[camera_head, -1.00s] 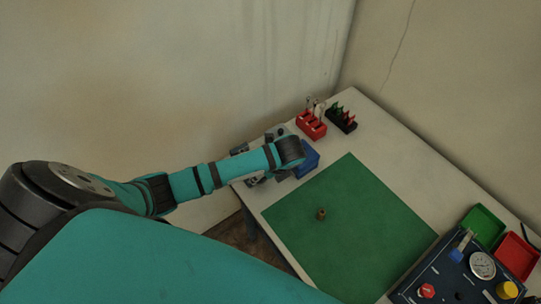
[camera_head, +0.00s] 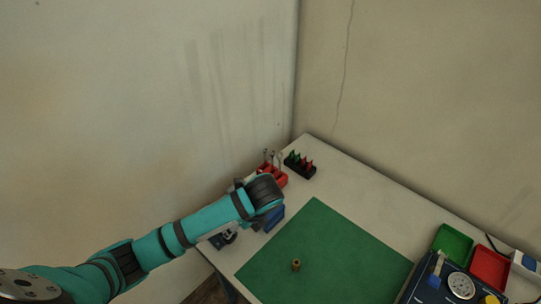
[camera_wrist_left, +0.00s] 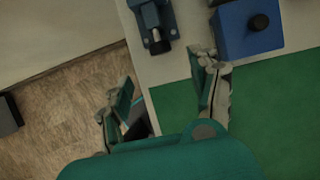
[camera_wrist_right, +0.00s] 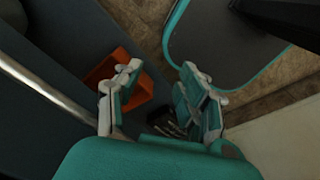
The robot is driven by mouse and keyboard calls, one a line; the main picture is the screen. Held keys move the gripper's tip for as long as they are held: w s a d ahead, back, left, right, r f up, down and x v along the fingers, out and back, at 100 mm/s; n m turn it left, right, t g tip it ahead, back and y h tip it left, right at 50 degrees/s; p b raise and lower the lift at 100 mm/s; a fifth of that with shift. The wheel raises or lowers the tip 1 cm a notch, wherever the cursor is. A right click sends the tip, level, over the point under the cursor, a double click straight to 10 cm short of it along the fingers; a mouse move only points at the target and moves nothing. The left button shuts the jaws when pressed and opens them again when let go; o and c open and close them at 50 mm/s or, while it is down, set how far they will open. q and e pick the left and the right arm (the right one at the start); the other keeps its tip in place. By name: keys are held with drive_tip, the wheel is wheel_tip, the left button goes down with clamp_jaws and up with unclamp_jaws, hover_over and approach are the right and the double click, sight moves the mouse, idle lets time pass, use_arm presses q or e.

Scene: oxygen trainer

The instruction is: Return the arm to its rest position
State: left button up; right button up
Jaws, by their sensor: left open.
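My left arm reaches in from the left in the head view, with its wrist over the table's left corner. My left gripper (camera_wrist_left: 165,98) is open and empty in the left wrist view. It hangs over the table's edge, with floor under one finger and the green mat (camera_wrist_left: 265,105) by the other. My right gripper (camera_wrist_right: 155,95) shows in the right wrist view with its fingers apart and nothing between them, away from the table. My right arm is not seen in the head view.
A small brass fitting (camera_head: 296,265) stands on the green mat. A blue box (camera_wrist_left: 250,28) and a blue clamp-like device (camera_wrist_left: 152,25) lie near the left gripper. Red (camera_head: 272,175) and black (camera_head: 300,164) racks stand at the back corner. A gauge panel (camera_head: 455,288) and green (camera_head: 453,244) and red (camera_head: 490,268) trays are at right.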

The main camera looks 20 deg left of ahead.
use_arm(q)
drive_tip(key=s+d+f+n+t+h, duration=0.1)
drive_tip(key=s+d+f+n+h, duration=0.25)
drive_tip(key=s+d+n, duration=0.45)
drive_tip(key=s+a+r+n+t+h, duration=0.1)
drive_tip(key=s+a+r+n, duration=0.15)
drive_tip(key=s+n, duration=0.3)
drive_tip(key=s+a+r+n+t, duration=0.1)
drive_tip(key=s+a+n, duration=0.2)
drive_tip(key=s+n, duration=0.3)
wheel_tip(320, 180, down, 32)
drive_tip(key=g+b, duration=0.2)
drive_tip(key=b, duration=0.6)
drive_tip(key=s+a+f+b, duration=0.1)
drive_tip(key=s+f+b, duration=0.1)
drive_tip(key=s+f, duration=0.3)
drive_tip(key=s+f+b, duration=0.2)
drive_tip(key=s+f, duration=0.4)
drive_tip(key=f, duration=0.5)
drive_tip(key=s+a+f+g+b, duration=0.1)
drive_tip(key=s+f+b, duration=0.1)
drive_tip(key=s+f, duration=0.4)
wheel_tip(320, 180, down, 3)
drive_tip(key=shift+a+r+n, duration=0.1)
drive_tip(key=shift+a+n, duration=0.2)
drive_tip(key=shift+n, duration=0.05)
